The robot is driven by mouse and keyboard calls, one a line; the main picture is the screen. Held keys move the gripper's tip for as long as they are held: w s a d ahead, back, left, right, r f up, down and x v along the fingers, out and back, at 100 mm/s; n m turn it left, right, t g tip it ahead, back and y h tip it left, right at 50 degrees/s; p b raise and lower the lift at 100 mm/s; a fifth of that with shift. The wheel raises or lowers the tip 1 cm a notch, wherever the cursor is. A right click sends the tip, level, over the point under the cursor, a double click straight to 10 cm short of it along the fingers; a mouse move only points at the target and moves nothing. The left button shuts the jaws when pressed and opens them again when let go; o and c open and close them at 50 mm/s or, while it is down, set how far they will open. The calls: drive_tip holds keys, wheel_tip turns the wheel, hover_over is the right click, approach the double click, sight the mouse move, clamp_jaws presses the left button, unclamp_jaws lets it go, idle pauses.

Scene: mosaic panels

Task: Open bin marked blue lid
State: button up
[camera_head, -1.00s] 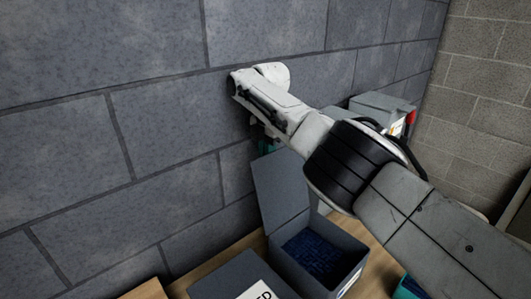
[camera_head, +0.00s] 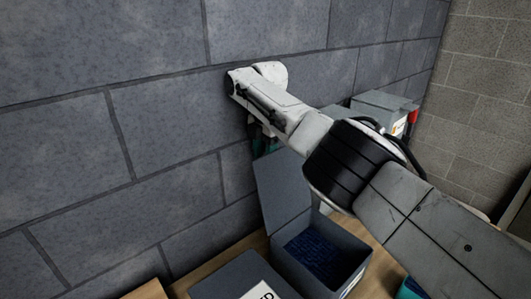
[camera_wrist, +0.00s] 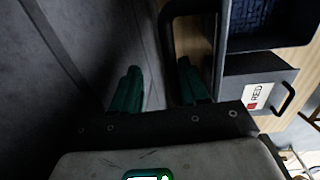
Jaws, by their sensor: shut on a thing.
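The bin with dark blue pieces inside (camera_head: 322,252) stands on the bench in the head view. Its grey lid (camera_head: 282,190) stands up, tilted back toward the wall. My gripper (camera_head: 262,143) is at the lid's top edge, mostly hidden behind my wrist and the lid. In the wrist view, the green fingers of my gripper (camera_wrist: 158,88) straddle a dark bar of the lid's handle (camera_wrist: 168,40), one finger on each side. The open bin shows at the top right there (camera_wrist: 262,46). The bin's own label is mostly cut off or unreadable.
A closed bin with a RED label (camera_wrist: 258,96) stands beside the open bin; its lid (camera_head: 238,278) is at the bottom of the head view. More grey bins (camera_head: 380,104) stand farther along. The block wall (camera_head: 170,140) is close behind my gripper.

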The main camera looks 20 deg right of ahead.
idle(0.3)
wheel_tip(320, 180, up, 11)
drive_tip(key=p, duration=0.1)
drive_tip(key=shift+s+p, duration=0.3)
drive_tip(key=shift+s, duration=0.05)
drive_tip(key=shift+d+f, duration=0.1)
drive_tip(key=shift+f, duration=0.05)
